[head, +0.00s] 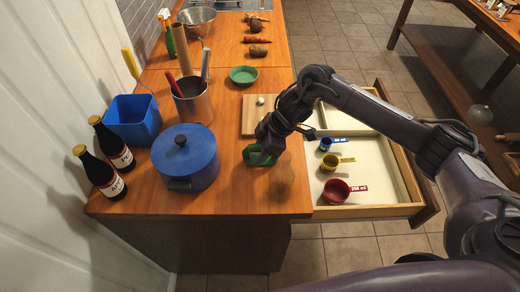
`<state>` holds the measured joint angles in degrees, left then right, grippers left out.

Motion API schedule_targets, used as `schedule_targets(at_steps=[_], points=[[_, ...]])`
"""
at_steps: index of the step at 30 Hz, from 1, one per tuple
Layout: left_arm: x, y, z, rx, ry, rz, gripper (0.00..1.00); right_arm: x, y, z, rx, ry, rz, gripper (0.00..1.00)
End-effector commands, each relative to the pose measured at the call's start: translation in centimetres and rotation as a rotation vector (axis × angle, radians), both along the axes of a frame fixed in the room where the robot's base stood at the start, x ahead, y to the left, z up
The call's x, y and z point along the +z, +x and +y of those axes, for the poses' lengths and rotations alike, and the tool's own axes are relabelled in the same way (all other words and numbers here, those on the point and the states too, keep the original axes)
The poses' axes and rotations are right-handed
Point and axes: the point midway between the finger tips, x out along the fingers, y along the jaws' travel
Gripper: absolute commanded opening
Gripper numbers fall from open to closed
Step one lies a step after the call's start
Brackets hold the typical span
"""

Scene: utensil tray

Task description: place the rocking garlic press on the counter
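A green curved piece, which looks like the rocking garlic press (258,157), is at the front of the wooden counter (230,203), just right of the blue pot. My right gripper (265,146) reaches in from the right, pointing down, with its fingertips at the green piece. The wrist and the small size hide whether the fingers are closed on it. I cannot tell if the piece rests on the counter or is just above it. A dark blurred patch, like a shadow, lies on the wood beside it. My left gripper is not in view.
The blue pot (185,160) stands left of the gripper, a cutting board (249,126) behind it. An open drawer (395,190) at the right holds blue, yellow and red measuring cups. Bottles, a blue bin (132,123) and a utensil can (194,106) crowd the left.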

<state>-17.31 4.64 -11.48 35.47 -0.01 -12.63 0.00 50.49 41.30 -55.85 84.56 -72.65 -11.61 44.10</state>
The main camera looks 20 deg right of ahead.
Motion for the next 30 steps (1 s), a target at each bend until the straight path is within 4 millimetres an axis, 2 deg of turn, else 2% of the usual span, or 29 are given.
schedule_targets(at_steps=[11,14,21,24,30], points=[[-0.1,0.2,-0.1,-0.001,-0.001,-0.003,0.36,0.6,0.0,-0.2,0.000,-0.001,-0.002,0.43],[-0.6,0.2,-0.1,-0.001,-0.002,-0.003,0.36,1.8,-0.1,-0.8,0.000,0.000,-0.003,0.43],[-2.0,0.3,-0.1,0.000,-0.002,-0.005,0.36,6.4,-0.7,-3.0,0.000,-0.001,-0.005,0.43],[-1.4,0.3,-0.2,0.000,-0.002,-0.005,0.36,8.7,-0.9,-3.9,-0.001,-0.004,-0.006,0.43],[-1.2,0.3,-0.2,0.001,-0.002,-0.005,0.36,10.7,-1.3,-4.8,0.000,-0.002,-0.003,0.43]])
